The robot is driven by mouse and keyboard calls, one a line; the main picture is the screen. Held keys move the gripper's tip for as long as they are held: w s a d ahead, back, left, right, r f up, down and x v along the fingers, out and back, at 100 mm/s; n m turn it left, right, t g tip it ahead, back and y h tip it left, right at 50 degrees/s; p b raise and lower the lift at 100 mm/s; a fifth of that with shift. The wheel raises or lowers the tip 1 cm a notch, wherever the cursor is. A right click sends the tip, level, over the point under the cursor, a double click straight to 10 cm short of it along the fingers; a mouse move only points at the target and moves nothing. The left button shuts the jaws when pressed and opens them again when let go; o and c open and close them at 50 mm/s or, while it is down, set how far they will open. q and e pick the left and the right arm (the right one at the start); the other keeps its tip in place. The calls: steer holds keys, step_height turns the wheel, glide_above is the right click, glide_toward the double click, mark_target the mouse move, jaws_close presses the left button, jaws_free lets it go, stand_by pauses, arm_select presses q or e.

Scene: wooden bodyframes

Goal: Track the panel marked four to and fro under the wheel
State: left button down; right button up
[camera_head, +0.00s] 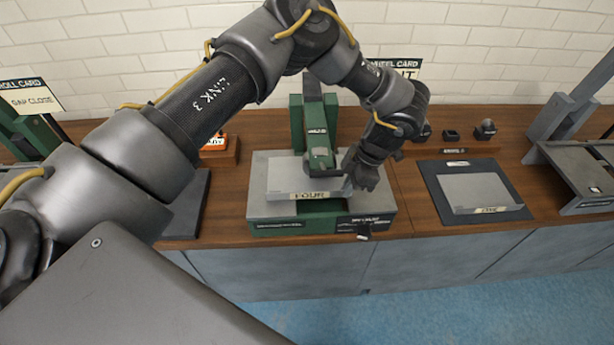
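The grey panel whose front label appears to read FOUR (283,181) lies flat on the bed of a green wheel machine (297,222) at the middle of the bench. The machine's green upright and head (319,148) stand over the panel; the wheel itself is hard to make out. My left gripper (362,177) reaches down from above at the panel's right edge. Its fingers are dark and small, and I cannot tell whether they grip the edge. My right gripper is out of view.
Another grey panel (478,188) lies on a dark mat (433,180) to the right. Small dark pieces (451,134) stand behind it. A grey machine (580,170) is at the far right. An orange block (215,142) sits behind my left arm. Bare wood shows between mat and wheel machine.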

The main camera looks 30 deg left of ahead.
arm_select(q)
steer(key=shift+w+d+b, duration=0.45)
steer(key=shift+w+d, duration=0.15)
steer(key=shift+d, duration=0.4)
steer(key=shift+w+d+b, duration=0.5)
steer(key=shift+w+d, duration=0.1)
steer(key=shift+d, duration=0.35)
steer(key=shift+w+d+b, duration=0.45)
steer(key=shift+w+d, duration=0.15)
steer(key=shift+d, duration=0.4)
steer(key=shift+a, duration=0.1)
steer(key=shift+s+a+p, duration=0.65)
steer(key=shift+a+p, duration=0.05)
steer(key=shift+a, duration=0.25)
steer(key=shift+s+a+p, duration=0.55)
steer(key=shift+s+a, duration=0.05)
steer(key=shift+a, duration=0.35)
steer(key=shift+s+a+p, duration=0.5)
steer(key=shift+s+a, duration=0.1)
steer(key=shift+a, duration=0.35)
steer(key=c, duration=1.6)
jaws_free()
steer(key=shift+o, duration=0.5)
